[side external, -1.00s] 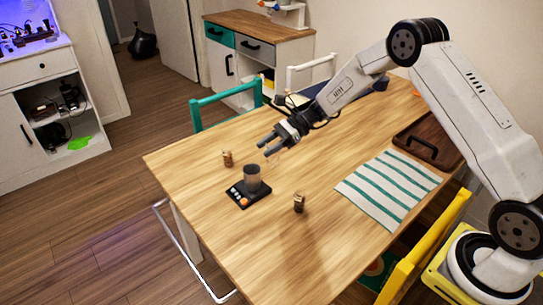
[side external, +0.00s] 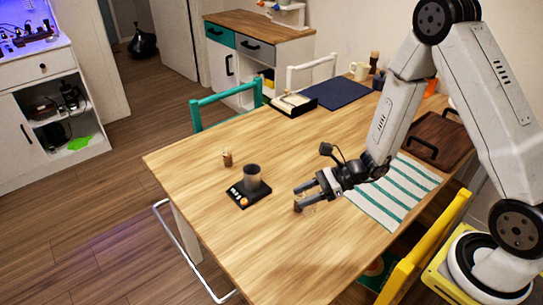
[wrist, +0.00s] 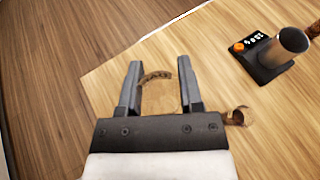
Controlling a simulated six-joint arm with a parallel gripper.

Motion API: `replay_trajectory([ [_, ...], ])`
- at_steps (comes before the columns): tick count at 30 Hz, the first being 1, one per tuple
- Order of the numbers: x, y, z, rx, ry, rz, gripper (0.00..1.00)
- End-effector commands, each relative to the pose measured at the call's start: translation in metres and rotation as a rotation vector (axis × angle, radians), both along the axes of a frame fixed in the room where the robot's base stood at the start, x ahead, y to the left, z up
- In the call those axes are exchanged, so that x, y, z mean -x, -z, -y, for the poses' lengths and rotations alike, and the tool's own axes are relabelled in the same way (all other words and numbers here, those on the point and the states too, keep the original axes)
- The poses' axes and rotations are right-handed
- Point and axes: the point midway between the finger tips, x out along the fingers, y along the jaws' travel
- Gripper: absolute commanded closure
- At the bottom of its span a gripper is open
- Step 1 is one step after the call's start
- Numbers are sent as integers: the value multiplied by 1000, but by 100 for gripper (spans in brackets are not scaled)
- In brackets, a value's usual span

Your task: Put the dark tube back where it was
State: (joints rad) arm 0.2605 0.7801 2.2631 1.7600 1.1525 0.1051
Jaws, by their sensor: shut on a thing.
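My gripper (side external: 298,198) is over the near part of the table. In the wrist view, its fingers (wrist: 157,90) are closed on a clear tube (wrist: 160,100) with a curved brown marking. The held tube looks mostly see-through; its contents are unclear. A small brown tube-like thing (wrist: 238,116) shows just right of the gripper in the wrist view, partly hidden by it. Another small brown tube (side external: 227,159) stands behind the scale in the side view. A dark cup (side external: 251,176) stands on a black scale (side external: 238,196). I cannot tell whether the held tube touches the table.
A striped cloth (side external: 382,207) lies under and right of my gripper. A dark tray (side external: 435,140) is at the right. A dark blue mat (side external: 337,93) and a cream mug (side external: 359,71) are at the back. The front left of the table is clear.

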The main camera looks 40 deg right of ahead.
Motion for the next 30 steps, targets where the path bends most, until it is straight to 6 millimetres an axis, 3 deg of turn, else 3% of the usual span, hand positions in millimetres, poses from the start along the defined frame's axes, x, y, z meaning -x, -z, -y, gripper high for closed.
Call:
replay_trajectory([
  [6,30,2,-4,-3,25,0,100],
  [15,38,2,-5,-2,31,2,100],
  [23,25,9,-7,-2,30,3,100],
  [30,-8,24,-13,-2,28,3,100],
])
